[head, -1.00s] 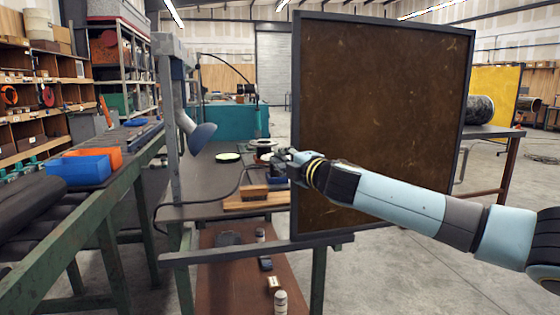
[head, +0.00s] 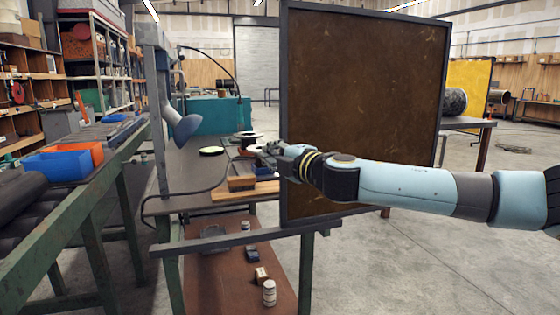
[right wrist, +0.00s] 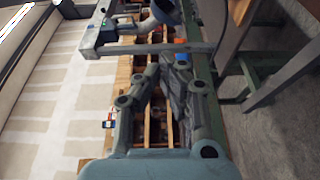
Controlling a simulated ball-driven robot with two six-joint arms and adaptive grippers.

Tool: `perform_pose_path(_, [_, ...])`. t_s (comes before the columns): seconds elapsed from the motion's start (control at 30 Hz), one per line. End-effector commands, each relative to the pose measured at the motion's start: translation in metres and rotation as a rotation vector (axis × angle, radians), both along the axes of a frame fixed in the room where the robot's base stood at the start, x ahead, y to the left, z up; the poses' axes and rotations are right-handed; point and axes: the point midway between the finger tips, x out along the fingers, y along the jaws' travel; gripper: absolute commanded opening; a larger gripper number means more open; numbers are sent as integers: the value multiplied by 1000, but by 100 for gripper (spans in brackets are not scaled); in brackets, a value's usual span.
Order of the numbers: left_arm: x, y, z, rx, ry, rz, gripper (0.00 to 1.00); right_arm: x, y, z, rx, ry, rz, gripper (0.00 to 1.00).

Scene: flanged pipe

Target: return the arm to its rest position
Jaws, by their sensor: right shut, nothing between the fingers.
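My right arm comes in from the right edge of the head view, nearly level. It reaches in front of the dark brown framed screen. Its gripper (head: 268,153) is at the screen's left edge, seen over the back of the workbench (head: 185,165). In the right wrist view the gripper's fingers (right wrist: 168,68) come together at the tips, with nothing between them. The fingertips are small and partly lost against the bench clutter in the head view. My left gripper is not in view.
The brown screen (head: 365,100) stands upright at the bench's right side. A wooden block with a brush-like piece (head: 242,183) lies near the gripper. A roller conveyor with a blue bin (head: 56,166) is left. Open floor lies right.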

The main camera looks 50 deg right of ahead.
Motion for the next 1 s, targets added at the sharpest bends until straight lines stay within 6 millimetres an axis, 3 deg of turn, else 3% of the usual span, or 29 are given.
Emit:
perform_pose_path(0.1, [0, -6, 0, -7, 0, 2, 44, -18, 6, 0, -5, 3, 7, 0])
perform_pose_path(0.3, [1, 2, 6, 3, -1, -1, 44, -36, 9, 1, -1, 1, 2, 0])
perform_pose_path(0.63, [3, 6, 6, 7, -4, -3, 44, -40, 9, 1, 2, -4, 1, 0])
perform_pose_path(0.73, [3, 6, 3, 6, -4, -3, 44, -42, 11, -11, 43, -8, -18, 0])
perform_pose_path(0.87, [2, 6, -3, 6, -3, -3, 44, -56, -17, -75, 157, 47, -139, 0])
perform_pose_path(1.0, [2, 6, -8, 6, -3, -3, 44, -87, -46, -183, 324, 173, -298, 0])
